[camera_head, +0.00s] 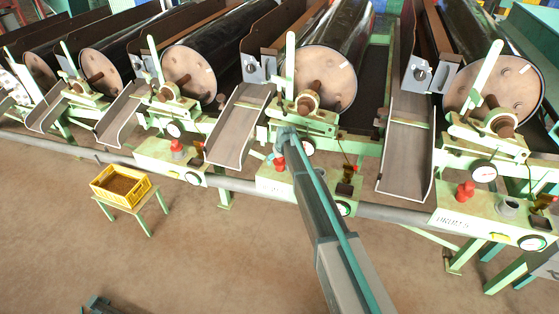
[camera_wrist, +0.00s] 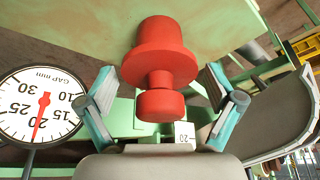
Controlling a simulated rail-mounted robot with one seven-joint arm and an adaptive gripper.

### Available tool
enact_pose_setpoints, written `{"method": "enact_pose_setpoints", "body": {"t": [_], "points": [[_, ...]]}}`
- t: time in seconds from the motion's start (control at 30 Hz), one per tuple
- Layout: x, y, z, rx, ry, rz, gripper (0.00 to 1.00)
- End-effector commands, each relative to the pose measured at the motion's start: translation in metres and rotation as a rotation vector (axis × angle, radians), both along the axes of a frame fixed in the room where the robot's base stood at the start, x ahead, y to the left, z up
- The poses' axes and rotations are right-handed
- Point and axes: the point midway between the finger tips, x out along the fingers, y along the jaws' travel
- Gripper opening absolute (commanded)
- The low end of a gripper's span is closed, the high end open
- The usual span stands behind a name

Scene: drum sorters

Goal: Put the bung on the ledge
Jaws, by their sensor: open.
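A red bung (camera_wrist: 160,55) with a wide body, a narrow neck and a round knob is in the middle of the wrist view, which looks turned upside down. My gripper (camera_wrist: 159,84) is open, with one fingertip on each side of the bung and visible gaps between. In the head view my gripper (camera_head: 284,138) is at the middle machine, beside a red bung (camera_head: 280,163) on a pale green ledge (camera_head: 268,183). The ledge also fills the upper part of the wrist view (camera_wrist: 90,22). The bung's contact with the ledge is hard to make out.
A round gap dial (camera_wrist: 38,105) stands close beside the gripper. Other machines carry similar red bungs (camera_head: 177,147), (camera_head: 466,191). Metal chutes (camera_head: 238,128), (camera_head: 406,150) flank the middle machine. A yellow crate (camera_head: 120,200) sits on a small stand; the floor in front is open.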

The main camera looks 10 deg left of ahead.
Motion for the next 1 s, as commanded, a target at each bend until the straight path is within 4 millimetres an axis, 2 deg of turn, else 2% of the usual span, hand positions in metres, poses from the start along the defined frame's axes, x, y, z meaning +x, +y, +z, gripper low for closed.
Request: {"method": "enact_pose_setpoints", "body": {"t": [0.17, 0.5, 0.7, 0.9, 1.0], "points": [[-0.007, -0.003, 0.018, 0.0, -0.003, 0.0, 0.91], [-0.03, -0.014, 0.077, 0.0, -0.003, 0.0, 0.91], [-0.038, -0.018, 0.103, 0.001, -0.002, 0.0, 0.91], [-0.042, -0.02, 0.111, 0.0, 0.001, -0.001, 0.91], [-0.05, -0.026, 0.099, -0.004, 0.016, -0.007, 0.91]]}}
